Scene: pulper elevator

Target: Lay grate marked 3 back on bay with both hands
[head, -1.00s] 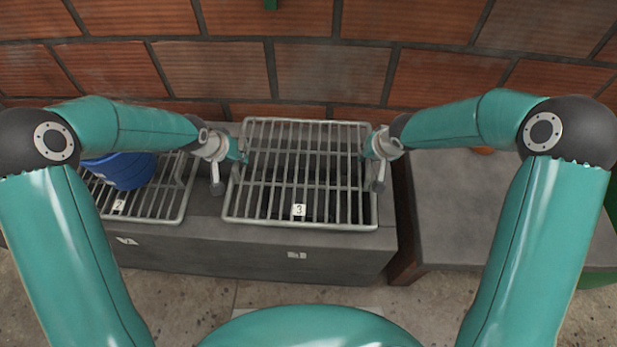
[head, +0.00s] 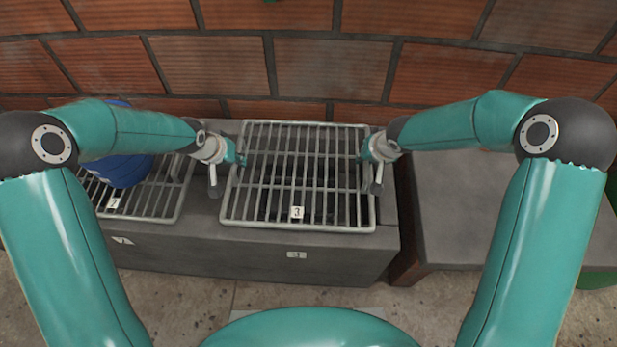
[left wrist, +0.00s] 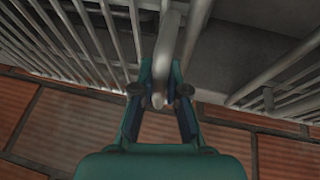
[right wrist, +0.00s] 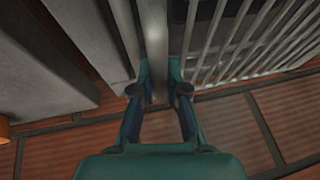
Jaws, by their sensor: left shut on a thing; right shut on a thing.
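The grate marked 3 (head: 298,226) is a grey barred metal frame with a white "3" tag on its near part. It lies over the dark bay opening in the grey block (head: 250,258); I cannot tell whether it touches the block all round. My left gripper (head: 238,157) is shut on its left side rail, which also shows between the fingers in the left wrist view (left wrist: 167,50). My right gripper (head: 366,154) is shut on its right side rail, seen between the fingers in the right wrist view (right wrist: 155,40). A tag on the block's front (head: 297,255) sits below the grate.
A second grate with a tag (head: 160,216) lies on the block to the left, with a blue container (head: 125,170) on it. A grey slab (head: 480,215) stands to the right across a gap. A brick wall (head: 330,70) closes the back.

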